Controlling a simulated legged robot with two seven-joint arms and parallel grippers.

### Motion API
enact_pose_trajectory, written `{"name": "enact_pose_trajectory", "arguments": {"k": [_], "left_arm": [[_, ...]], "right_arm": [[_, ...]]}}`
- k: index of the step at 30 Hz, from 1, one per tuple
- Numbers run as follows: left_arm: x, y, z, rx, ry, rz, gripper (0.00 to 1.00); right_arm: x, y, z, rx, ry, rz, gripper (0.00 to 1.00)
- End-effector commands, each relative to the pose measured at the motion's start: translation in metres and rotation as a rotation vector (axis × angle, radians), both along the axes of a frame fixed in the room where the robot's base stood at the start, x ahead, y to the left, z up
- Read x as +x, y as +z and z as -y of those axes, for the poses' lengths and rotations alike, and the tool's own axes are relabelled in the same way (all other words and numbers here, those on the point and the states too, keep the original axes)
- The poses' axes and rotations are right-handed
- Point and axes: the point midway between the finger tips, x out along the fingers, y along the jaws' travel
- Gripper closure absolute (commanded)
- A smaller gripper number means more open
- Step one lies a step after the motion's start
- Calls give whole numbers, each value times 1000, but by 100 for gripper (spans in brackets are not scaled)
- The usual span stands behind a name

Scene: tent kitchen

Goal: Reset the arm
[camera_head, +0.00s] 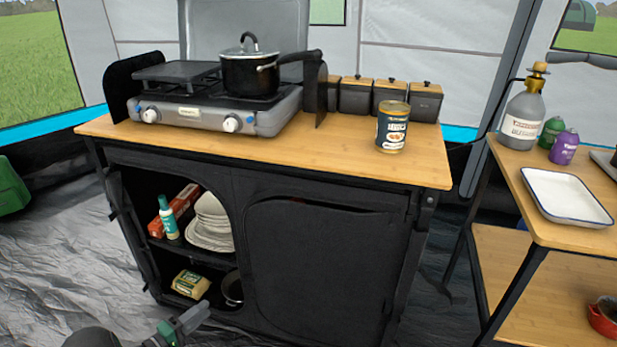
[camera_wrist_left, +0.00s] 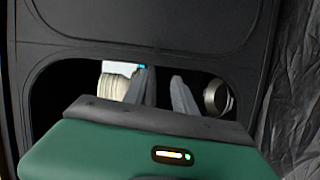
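My left gripper (camera_head: 182,324) shows at the bottom left of the head view, low in front of the black cabinet (camera_head: 325,265). In the left wrist view its two grey fingers (camera_wrist_left: 166,90) stand apart with nothing between them, so it is open and empty. The fingers point at the cabinet's open compartment. A pan (camera_head: 232,288) is on the lower level, also in the wrist view (camera_wrist_left: 217,97). My right gripper is in neither view.
The wooden cabinet top (camera_head: 270,158) bears a stove (camera_head: 215,112) with a black pot (camera_head: 250,75), a can (camera_head: 392,127) and several canisters (camera_head: 390,97). A side table with a white tray (camera_head: 567,197) stands at right.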

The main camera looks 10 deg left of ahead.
Motion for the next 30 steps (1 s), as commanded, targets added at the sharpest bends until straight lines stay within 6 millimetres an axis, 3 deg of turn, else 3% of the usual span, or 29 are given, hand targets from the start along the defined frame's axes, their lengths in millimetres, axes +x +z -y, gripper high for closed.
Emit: {"name": "enact_pose_trajectory", "arguments": {"k": [4, 6, 8, 11, 15, 21, 25, 26, 27, 30], "left_arm": [[69, 57, 13, 396, 101, -82, 67], [86, 84, 30, 617, 130, -167, 67], [86, 104, 52, 786, 126, -256, 67], [55, 131, 99, 1021, 43, -419, 67], [-25, 148, 169, 1217, -188, -608, 67], [-128, 154, 235, 1310, -507, -724, 67], [-188, 157, 268, 1325, -702, -750, 67], [-199, 164, 273, 1327, -738, -752, 67], [-195, 191, 270, 1325, -726, -755, 67], [-194, 223, 269, 1325, -723, -757, 67]], "right_arm": [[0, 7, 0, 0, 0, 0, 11], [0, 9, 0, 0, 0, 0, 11], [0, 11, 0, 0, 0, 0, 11], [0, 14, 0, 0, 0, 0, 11], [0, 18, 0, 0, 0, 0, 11], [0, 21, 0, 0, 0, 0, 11], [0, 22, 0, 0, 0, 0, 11], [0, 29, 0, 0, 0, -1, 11], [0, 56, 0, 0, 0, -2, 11], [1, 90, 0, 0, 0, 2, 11]]}}
